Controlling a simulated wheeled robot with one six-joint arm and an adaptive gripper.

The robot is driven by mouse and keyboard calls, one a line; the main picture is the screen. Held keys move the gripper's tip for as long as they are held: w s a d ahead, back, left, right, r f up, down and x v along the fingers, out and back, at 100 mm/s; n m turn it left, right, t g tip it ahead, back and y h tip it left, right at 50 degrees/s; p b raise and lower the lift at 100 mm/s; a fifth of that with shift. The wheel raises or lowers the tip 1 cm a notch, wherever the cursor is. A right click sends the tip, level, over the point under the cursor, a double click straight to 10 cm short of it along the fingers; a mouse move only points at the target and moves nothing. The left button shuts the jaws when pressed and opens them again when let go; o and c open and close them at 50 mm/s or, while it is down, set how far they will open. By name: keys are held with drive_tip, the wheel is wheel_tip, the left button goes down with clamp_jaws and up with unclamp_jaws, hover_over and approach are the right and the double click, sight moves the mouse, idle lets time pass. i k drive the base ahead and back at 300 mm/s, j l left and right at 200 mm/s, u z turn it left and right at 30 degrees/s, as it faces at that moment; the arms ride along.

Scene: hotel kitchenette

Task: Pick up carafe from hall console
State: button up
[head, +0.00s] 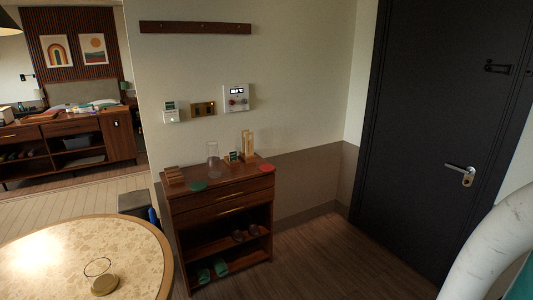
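The hall console (219,203) is a dark wooden cabinet against the wall, with drawers and open shelves below. A clear glass carafe (213,155) stands upright on its top, near the back and left of the middle. It is see-through, so its outline is faint. My gripper is not in view. Part of a white curved arm link, likely mine, shows at the right edge, well apart from the console.
On the console top are a wooden block rack (174,175), a green disc (198,186), a red disc (267,168) and a wooden holder (248,146). A round table (60,235) stands front left. A dark door (440,110) is right. Floor (320,255) before the door is clear.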

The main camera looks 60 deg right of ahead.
sight(214, 167)
drive_tip(key=z, duration=1)
drive_tip(key=i+l, duration=0.1)
drive_tip(key=i, duration=0.95)
drive_tip(key=i+l, duration=0.1)
drive_tip(key=i, duration=0.95)
